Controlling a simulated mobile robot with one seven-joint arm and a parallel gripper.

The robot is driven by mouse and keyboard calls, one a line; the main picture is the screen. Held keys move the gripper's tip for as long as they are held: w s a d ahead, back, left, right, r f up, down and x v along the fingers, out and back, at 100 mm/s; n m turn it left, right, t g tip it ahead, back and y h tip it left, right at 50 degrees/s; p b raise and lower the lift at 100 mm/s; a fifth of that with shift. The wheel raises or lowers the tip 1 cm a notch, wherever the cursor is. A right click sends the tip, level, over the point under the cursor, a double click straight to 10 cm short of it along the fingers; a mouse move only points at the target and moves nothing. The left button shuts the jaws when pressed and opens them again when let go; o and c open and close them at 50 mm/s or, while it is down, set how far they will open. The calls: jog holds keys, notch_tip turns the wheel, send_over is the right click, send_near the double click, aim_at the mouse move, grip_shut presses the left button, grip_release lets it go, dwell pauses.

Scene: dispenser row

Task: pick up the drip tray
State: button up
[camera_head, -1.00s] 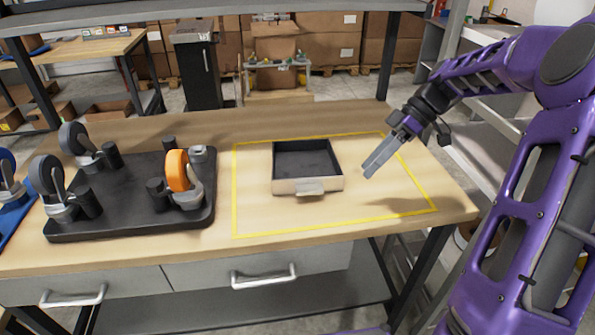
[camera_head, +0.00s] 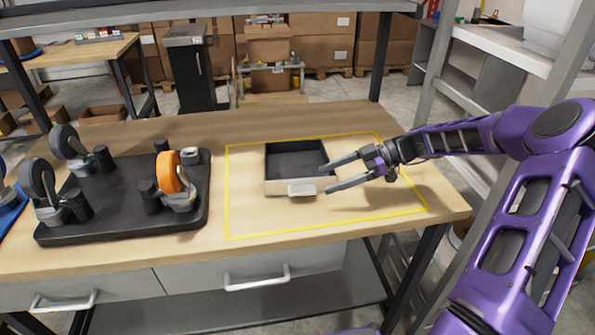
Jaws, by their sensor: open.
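The drip tray (camera_head: 302,187) is a shallow open box with a dark inside, pale walls and a small pale tab at its front. It sits flat on the wooden table inside the yellow outline, and looks empty. My gripper (camera_head: 324,179) is open, with its two grey fingers pointing left. The fingertips are at the right side of the tray, one toward the back and one toward the front right corner. I cannot tell whether they touch the tray or hover over its edge.
A black board (camera_head: 125,226) with several upright wheels, one orange (camera_head: 167,173), stands on the table to the left. The yellow outline (camera_head: 228,200) encloses bare wood around the tray. A metal shelf post (camera_head: 433,80) rises behind my arm on the right.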

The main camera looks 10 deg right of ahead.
aim_at(297, 188)
jog(key=x, duration=0.7)
jog(key=shift+w+a, duration=0.15)
jog(key=shift+a, duration=0.1)
grip_shut()
dwell(1.2)
